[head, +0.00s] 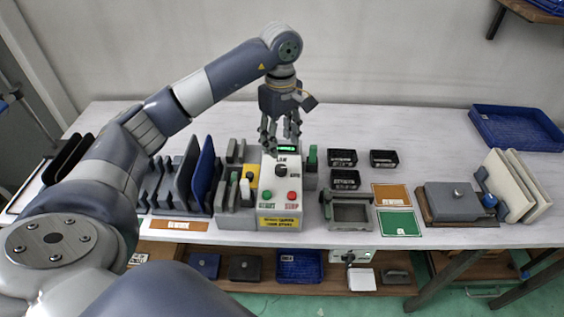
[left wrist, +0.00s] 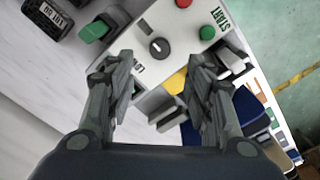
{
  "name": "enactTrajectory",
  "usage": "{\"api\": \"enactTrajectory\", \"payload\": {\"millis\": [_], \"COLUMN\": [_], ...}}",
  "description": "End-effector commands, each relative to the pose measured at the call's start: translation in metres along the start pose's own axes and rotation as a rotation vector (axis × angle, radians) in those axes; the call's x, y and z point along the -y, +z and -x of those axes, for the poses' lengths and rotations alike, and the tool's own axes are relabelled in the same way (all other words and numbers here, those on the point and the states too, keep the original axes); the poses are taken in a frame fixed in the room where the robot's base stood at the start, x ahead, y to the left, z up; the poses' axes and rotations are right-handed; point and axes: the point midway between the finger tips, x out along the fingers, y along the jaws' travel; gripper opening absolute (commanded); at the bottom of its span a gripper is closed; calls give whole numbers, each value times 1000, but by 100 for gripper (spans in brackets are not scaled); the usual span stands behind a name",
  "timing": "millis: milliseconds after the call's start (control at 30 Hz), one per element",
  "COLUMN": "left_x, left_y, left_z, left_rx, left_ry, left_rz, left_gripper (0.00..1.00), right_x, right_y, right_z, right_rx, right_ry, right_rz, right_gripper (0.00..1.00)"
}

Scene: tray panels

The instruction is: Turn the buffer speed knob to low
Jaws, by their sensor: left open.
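The black round knob (head: 281,171) sits on the sloped top of a light grey control box (head: 268,205), with small lettering beside it. It also shows in the left wrist view (left wrist: 159,47), with a small white mark on its face; its exact setting is too small to tell. A green button (head: 267,197) and a red button (head: 292,196) sit below it. My left gripper (head: 280,137) points down above the back of the box. In the left wrist view its open fingers (left wrist: 160,68) are apart, with the knob beyond the gap, untouched. My right gripper is out of view.
Slotted racks with dark and blue panels (head: 203,172) stand left of the box. Green-handled parts flank it. Several small black bins (head: 342,157), a grey frame (head: 350,212) and a blue tray (head: 515,127) lie to the right. The table behind the bins is clear.

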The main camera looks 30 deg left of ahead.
Motion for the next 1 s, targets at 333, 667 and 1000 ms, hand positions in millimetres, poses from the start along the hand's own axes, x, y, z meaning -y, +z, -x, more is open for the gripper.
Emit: {"api": "enactTrajectory", "payload": {"millis": [333,667,1000], "left_x": [1,0,0], "left_y": [2,2,2], "left_z": [-63,-92,-93], "left_rx": [5,3,4], "left_ry": [-4,1,1], "left_rz": [-1,-1,-1], "left_gripper": [48,48,25], "right_x": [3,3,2], "right_y": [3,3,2], "right_z": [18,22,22], "right_rx": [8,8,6], "right_ry": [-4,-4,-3], "right_rz": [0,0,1], "right_gripper": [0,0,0]}}
